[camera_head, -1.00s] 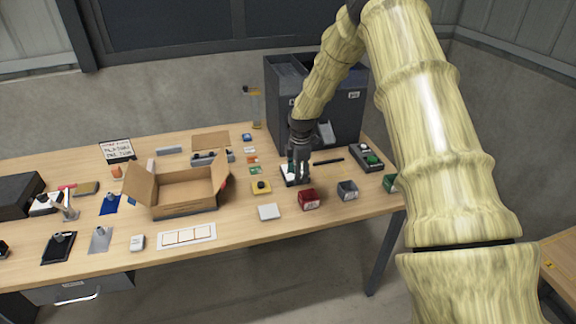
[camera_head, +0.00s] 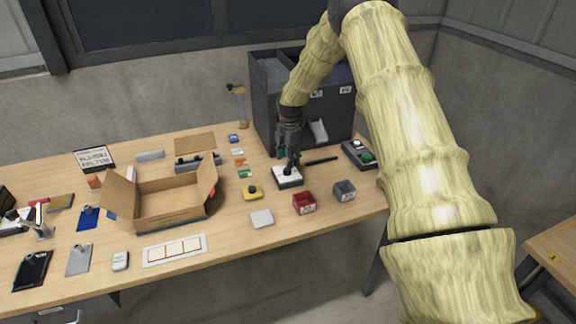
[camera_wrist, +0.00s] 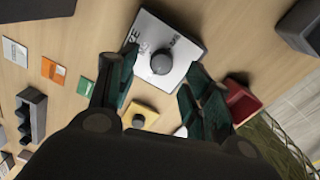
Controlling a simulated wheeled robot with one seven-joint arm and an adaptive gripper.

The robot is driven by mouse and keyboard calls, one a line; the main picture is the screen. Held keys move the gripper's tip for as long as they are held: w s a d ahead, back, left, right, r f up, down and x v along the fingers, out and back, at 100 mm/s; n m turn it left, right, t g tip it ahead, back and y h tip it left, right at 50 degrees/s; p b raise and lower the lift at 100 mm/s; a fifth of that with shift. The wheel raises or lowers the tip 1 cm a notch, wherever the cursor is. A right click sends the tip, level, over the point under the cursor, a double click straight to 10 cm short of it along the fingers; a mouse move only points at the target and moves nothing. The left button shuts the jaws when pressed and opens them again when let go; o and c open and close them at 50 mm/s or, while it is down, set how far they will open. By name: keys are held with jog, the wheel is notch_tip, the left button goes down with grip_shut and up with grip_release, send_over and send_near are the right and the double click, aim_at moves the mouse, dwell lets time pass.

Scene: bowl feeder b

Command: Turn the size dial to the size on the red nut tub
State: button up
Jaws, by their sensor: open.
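The size dial is a dark round knob (camera_wrist: 162,62) on a white plate (camera_wrist: 185,45) in the wrist view. Its printed lettering is only partly legible. In the head view the dial's box (camera_head: 288,178) stands on the table in front of the dark bin unit. The red nut tub (camera_head: 304,203) sits in front of the dial, to its right; its label is too small to read. It also shows in the wrist view (camera_wrist: 240,100), beside a finger. My gripper (camera_wrist: 155,85) is open, its fingers apart on either side of the knob, and I cannot tell whether they touch it.
A grey tub (camera_head: 344,190) stands right of the red one. A yellow box with a black button (camera_head: 252,192) and a pale square plate (camera_head: 262,218) lie nearby. An open cardboard box (camera_head: 172,212) is to the left. A black bar (camera_head: 321,161) lies behind the dial.

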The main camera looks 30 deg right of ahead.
aim_at(287, 171)
jog(key=shift+s+f, duration=0.1)
jog(key=shift+f, duration=0.3)
jog(key=shift+f+p, duration=0.65)
jog(key=shift+f, duration=1.25)
jog(key=c, duration=1)
